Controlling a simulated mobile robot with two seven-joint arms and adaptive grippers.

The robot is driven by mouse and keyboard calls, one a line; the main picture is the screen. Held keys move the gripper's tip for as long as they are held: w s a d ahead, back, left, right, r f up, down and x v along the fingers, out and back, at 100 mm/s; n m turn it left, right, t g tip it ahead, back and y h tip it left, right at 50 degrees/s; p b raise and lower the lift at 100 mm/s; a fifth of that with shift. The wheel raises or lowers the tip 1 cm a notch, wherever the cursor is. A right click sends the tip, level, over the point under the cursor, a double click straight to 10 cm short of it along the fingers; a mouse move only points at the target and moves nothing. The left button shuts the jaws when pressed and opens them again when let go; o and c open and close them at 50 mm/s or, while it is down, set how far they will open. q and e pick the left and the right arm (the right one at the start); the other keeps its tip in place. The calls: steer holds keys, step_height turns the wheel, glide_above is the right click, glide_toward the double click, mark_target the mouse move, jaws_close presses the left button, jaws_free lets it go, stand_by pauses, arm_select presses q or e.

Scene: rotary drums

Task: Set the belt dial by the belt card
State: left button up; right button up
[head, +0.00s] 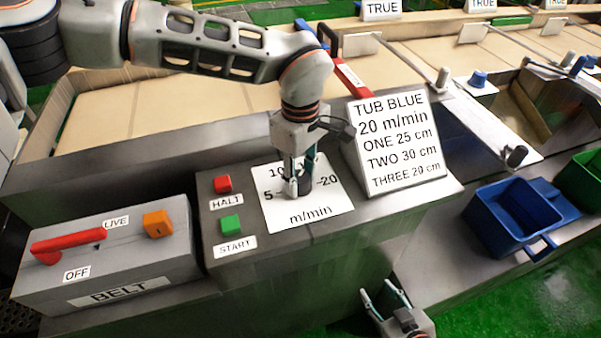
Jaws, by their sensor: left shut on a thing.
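The belt dial's white plate (325,207) lies on the grey console, with 5 at left, part of 10 above, 20 at right and m/min below. My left gripper (299,182) points down over the plate's middle and is shut on the dial knob. Its fingers mostly hide the knob, so I cannot tell where it points. The belt card (397,140) leans upright just right of the dial and reads TUB BLUE, 20 m/min, ONE 25 cm, TWO 30 cm, THREE 20 cm. My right gripper (378,288) is open and empty, low in front of the console.
Left of the dial are a red HALT button (222,184) and a green START button (230,224). The BELT box (130,262) at lower left has a red lever (80,241) and an orange button (157,223). A blue tub (500,215) stands at right.

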mark_target(300, 177)
arm_select(q)
steer(key=m+p, duration=0.1)
steer(key=m, duration=0.1)
steer(key=shift+r+m, duration=0.15)
steer(key=shift+m, duration=0.25)
steer(key=m+p, duration=0.1)
steer(key=m, duration=0.2)
steer(key=shift+m, duration=1.7)
arm_select(e)
steer(key=shift+s+d+h, duration=0.2)
steer(key=shift+s+d, duration=0.1)
steer(key=shift+d, duration=0.2)
steer(key=shift+s+d+h, duration=0.2)
steer(key=shift+s+d, duration=0.1)
steer(key=shift+d, duration=0.2)
arm_select(q)
steer(key=o, duration=1.1)
arm_select(e)
steer(key=shift+s+f, duration=0.1)
arm_select(q)
step_height(300, 177, up, 12)
